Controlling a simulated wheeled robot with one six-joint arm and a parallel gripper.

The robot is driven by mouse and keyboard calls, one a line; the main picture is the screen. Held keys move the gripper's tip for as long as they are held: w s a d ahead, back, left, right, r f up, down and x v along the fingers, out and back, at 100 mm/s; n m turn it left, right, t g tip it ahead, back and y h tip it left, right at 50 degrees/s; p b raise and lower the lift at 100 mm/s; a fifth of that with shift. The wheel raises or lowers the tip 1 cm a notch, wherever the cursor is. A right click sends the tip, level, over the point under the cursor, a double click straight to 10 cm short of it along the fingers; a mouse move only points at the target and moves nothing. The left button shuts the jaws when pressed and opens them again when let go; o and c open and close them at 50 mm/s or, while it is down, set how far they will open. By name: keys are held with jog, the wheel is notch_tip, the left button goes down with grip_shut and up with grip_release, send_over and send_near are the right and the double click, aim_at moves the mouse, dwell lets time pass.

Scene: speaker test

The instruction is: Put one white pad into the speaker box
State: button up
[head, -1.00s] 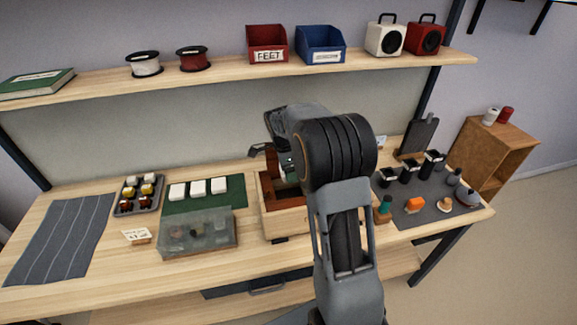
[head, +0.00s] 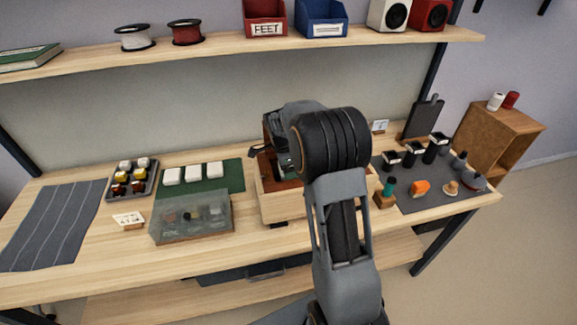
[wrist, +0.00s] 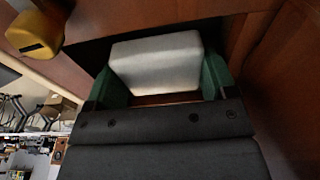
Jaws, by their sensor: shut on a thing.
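The speaker box (head: 283,207) is an open-topped wooden box with a pale front and reddish-brown inside, near the middle of the bench. My gripper (wrist: 161,70) is shut on a white pad (wrist: 157,60), with a green finger on either side of it. Reddish-brown wooden walls surround the pad in the wrist view, so it appears within the box; whether it touches the bottom or a wall I cannot tell. In the head view my arm covers the box's right part and hides the pad. Several white pads (head: 193,173) lie in a row on the green mat (head: 231,183).
A clear-lidded case (head: 190,228) stands left of the box. A tray (head: 148,189) of small parts and a striped grey cloth (head: 52,228) lie farther left. A grey mat (head: 430,194) with several parts is at right. A shelf (head: 225,45) runs above.

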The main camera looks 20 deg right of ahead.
jog(key=o, duration=0.8)
notch_tip(320, 180, up, 14)
jog(key=a, duration=0.2)
jog(key=shift+w+f, duration=0.15)
dwell(0.5)
jog(key=s+a+f+n+t+y, duration=0.1)
jog(key=s+a+n, duration=0.3)
jog(key=s+n, duration=0.6)
jog(key=s+a+f+n+t, duration=0.3)
jog(key=s+a+n, duration=0.1)
jog(key=s+n, duration=0.6)
jog(key=shift+s+a+y, duration=0.25)
jog(key=shift+s+y, duration=0.15)
jog(key=shift+s, duration=0.85)
